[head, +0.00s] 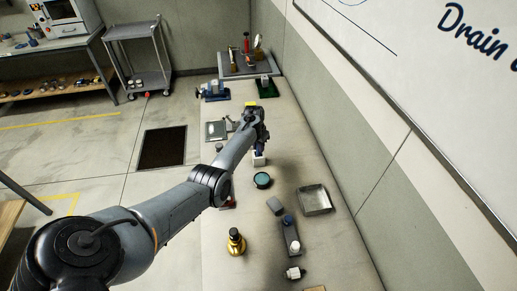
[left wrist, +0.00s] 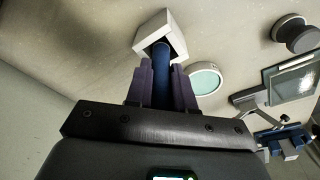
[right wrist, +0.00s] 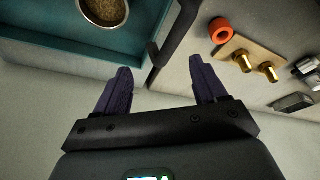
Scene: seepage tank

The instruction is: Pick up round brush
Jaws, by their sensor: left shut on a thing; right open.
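My left gripper (left wrist: 163,70) is shut on a round blue shaft (left wrist: 162,55), which looks like the handle of the round brush; no bristles show. The far end of the shaft meets a white square block (left wrist: 160,36) that looks hollow; I cannot tell whether the shaft is still inside it. In the head view my left gripper (head: 260,136) points down over the bench, just above the white block (head: 259,160). My right gripper (right wrist: 160,78) is open and empty in the right wrist view; it is not seen in the head view.
A teal-topped round dish (head: 262,180) lies close to the white block. A metal tray (head: 314,200), a grey block (head: 275,206) and a yellow bottle (head: 236,242) stand nearer.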

